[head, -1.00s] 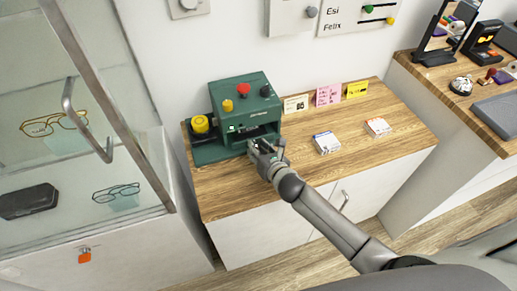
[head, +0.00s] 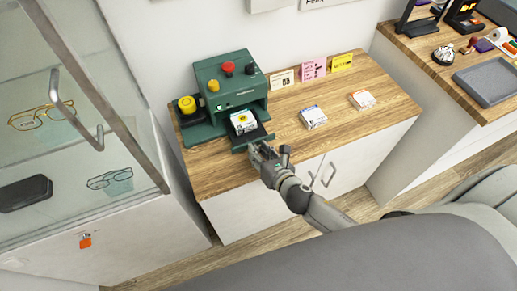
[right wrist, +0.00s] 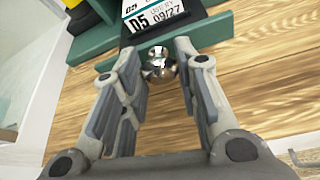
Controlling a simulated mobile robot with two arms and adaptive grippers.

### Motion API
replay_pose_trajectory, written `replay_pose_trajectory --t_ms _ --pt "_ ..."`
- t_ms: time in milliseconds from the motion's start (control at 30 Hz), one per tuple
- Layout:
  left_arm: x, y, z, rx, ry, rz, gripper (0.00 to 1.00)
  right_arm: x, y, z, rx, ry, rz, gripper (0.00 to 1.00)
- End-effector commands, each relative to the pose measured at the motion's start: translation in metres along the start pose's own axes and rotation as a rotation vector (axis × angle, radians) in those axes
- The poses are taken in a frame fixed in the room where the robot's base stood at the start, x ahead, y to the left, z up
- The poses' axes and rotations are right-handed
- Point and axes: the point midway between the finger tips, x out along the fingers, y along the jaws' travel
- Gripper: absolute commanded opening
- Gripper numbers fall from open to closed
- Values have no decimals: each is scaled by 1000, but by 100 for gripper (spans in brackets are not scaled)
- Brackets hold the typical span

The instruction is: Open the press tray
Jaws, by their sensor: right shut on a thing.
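The press (head: 229,78) is a dark green machine at the left of the wooden counter in the head view. Its tray (head: 251,138) is slid out at the front, with a white box with a label (head: 243,121) lying on it. My left gripper is not in view.
A yellow knob or button (head: 187,104) stands left of the press. Two small boxes (head: 313,117) (head: 362,99) lie on the counter to the right, with note cards (head: 314,67) behind. A glass cabinet (head: 75,130) with glasses stands at the left.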

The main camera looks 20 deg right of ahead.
Motion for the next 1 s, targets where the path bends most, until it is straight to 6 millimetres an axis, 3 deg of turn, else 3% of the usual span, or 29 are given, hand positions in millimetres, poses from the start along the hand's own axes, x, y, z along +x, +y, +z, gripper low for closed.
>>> replay_pose_trajectory --t_ms 67,100,267,667,1000 --pt "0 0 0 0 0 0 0 0 0 0 2 1 0 0" --pt "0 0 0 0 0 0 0 0 0 0 1 0 0 33" --pt "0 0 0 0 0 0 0 0 0 0 1 0 0 51" --pt "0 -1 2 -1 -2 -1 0 -6 0 0 0 1 0 51" --pt "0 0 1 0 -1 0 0 -62 0 -1 -1 3 0 51"
